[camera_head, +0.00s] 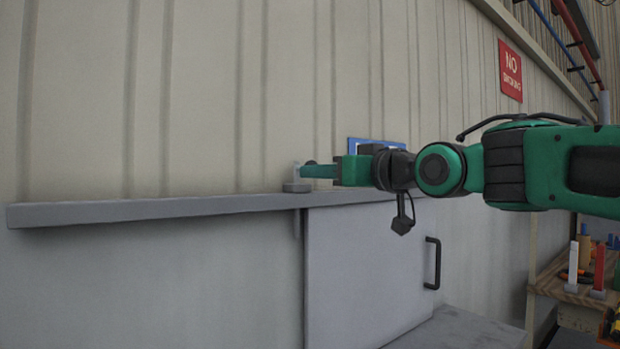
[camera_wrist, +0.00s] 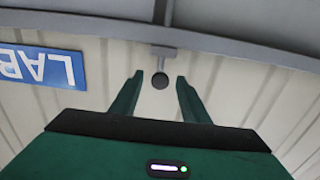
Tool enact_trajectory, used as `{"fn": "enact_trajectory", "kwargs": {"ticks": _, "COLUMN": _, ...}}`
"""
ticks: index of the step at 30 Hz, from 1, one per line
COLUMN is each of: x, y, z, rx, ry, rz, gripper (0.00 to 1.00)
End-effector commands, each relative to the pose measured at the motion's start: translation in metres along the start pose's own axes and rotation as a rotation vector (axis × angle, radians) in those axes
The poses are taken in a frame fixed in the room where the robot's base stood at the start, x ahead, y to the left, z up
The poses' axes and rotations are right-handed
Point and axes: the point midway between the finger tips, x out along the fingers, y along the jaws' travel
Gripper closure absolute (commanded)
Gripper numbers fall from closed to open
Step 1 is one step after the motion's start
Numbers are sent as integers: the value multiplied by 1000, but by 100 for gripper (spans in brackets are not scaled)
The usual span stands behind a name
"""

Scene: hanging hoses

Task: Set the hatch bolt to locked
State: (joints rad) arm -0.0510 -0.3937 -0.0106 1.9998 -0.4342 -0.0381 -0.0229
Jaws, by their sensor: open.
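The hatch bolt shows in the head view as a grey round base (camera_head: 297,187) with a short upright part on the ledge, at the hatch's upper left corner. In the wrist view a grey stem (camera_wrist: 162,52) ends in a dark round knob (camera_wrist: 160,82). My gripper (camera_head: 305,171) reaches in from the right at the bolt. In the wrist view my gripper (camera_wrist: 160,78) is open, with one finger on each side of the knob and gaps between. The grey hatch door (camera_head: 365,275) hangs below the ledge, with a black handle (camera_head: 432,263) at its right.
The grey ledge (camera_head: 130,212) runs along the corrugated wall (camera_head: 200,100). A blue sign (camera_head: 360,143) is partly behind my arm; it shows upside down in the wrist view (camera_wrist: 40,66). A red no-smoking sign (camera_head: 510,71) and a wooden tool bench (camera_head: 560,290) are at right.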

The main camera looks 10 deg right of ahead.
Motion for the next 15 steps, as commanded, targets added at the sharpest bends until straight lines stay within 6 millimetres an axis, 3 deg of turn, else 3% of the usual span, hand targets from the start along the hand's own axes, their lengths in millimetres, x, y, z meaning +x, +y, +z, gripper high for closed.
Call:
{"fn": "enact_trajectory", "kwargs": {"ticks": 6, "x": -22, "y": 0, "z": 1, "rx": 0, "ry": -2, "rz": 1, "gripper": 58}}
{"fn": "enact_trajectory", "kwargs": {"ticks": 15, "x": -27, "y": 0, "z": 1, "rx": 0, "ry": -2, "rz": 0, "gripper": 58}}
